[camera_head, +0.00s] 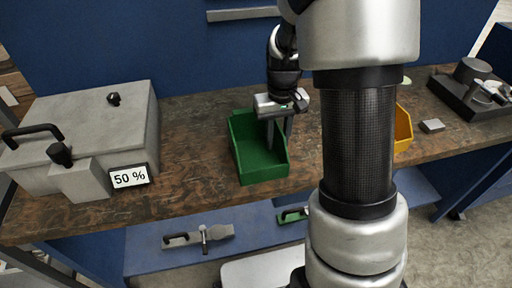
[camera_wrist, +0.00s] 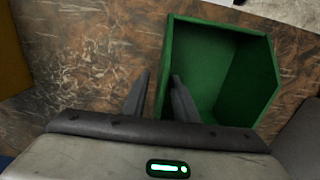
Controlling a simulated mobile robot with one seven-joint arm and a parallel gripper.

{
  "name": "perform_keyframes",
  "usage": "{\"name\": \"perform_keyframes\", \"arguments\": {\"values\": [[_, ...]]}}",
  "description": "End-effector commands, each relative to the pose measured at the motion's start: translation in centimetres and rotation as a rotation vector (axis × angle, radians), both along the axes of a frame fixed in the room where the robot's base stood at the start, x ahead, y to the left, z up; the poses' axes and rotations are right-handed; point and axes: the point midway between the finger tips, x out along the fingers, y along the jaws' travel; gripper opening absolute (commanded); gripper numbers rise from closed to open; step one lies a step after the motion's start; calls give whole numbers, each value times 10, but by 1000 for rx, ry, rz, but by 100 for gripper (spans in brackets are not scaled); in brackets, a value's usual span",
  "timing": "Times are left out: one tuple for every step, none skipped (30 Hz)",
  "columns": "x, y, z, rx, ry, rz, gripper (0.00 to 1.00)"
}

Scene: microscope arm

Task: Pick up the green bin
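The green bin (camera_head: 252,160) is an open-topped tray standing upright on the brown workbench in the head view. In the wrist view the green bin (camera_wrist: 222,65) fills the upper right. My gripper (camera_head: 279,140) points down at the bin's right wall in the head view. In the wrist view my gripper (camera_wrist: 160,80) has its fingers apart, one inside the bin and one outside, with the wall between them. A gap shows between the outer finger and the wall. The fingers' lower ends are partly hidden by the bin in the head view.
On the workbench (camera_head: 190,150), a grey box with a "50 %" label (camera_head: 128,177) stands left. A yellow bin (camera_head: 403,130), partly behind my arm, and a small grey block (camera_head: 432,126) are right. A blue wall (camera_head: 170,50) rises behind. Bench between box and bin is clear.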

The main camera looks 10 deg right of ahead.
Motion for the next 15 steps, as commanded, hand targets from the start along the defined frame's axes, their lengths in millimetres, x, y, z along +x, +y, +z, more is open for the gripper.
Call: {"name": "perform_keyframes", "arguments": {"values": [[0,0,0,0,0,0,27],[0,0,0,0,0,0,27],[0,0,1,0,0,0,23],[0,0,1,0,0,0,18],[0,0,1,0,0,0,13],[0,0,1,0,0,0,6],[0,0,1,0,0,0,1],[0,0,1,0,0,0,0],[0,0,1,0,0,0,0],[0,0,1,0,0,0,0],[0,0,1,0,0,0,0],[0,0,1,0,-1,0,0],[0,0,1,0,-1,0,0],[0,0,1,0,-1,0,0],[0,0,1,0,-1,0,0]]}}
